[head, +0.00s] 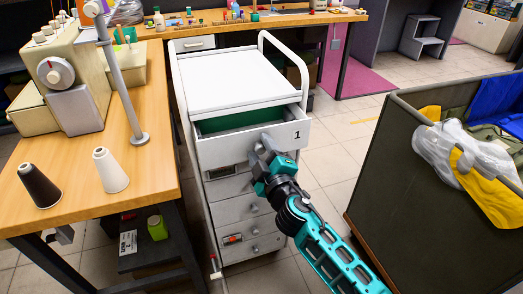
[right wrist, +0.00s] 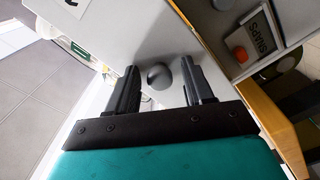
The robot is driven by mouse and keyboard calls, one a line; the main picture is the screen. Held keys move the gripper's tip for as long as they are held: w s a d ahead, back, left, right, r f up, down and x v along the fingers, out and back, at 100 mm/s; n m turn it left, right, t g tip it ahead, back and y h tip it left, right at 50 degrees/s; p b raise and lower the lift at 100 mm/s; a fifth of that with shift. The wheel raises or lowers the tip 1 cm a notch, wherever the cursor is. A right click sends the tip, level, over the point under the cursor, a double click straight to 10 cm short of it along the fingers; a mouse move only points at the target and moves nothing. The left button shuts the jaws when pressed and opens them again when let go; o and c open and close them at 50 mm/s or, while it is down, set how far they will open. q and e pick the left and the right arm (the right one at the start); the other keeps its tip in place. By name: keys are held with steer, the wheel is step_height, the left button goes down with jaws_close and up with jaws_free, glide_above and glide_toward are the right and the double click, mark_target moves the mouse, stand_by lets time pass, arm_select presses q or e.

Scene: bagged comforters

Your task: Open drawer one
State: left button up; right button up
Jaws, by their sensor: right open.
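Drawer one (head: 300,134), marked with a "1", is the top drawer of a white cabinet (head: 226,80). It is pulled partly out, and its green inside (head: 240,120) shows. My right gripper (head: 264,148) is at the drawer's front. In the right wrist view, its two dark fingers (right wrist: 160,88) are apart, with the round grey knob (right wrist: 159,76) of the drawer front between them. I cannot tell whether either finger touches the knob. In the head view the gripper hides the knob. My left gripper is not in view.
Several closed drawers with knobs (head: 254,208) lie below. A wooden table (head: 150,165) with a sewing machine (head: 70,85) and two thread cones stands close on the left. A large dark bin (head: 400,165) with bagged items stands right. Tiled floor (head: 335,150) is free between cabinet and bin.

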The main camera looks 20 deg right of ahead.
steer(key=shift+w, duration=0.1)
steer(key=shift+c, duration=0.3)
jaws_close()
stand_by(0.4)
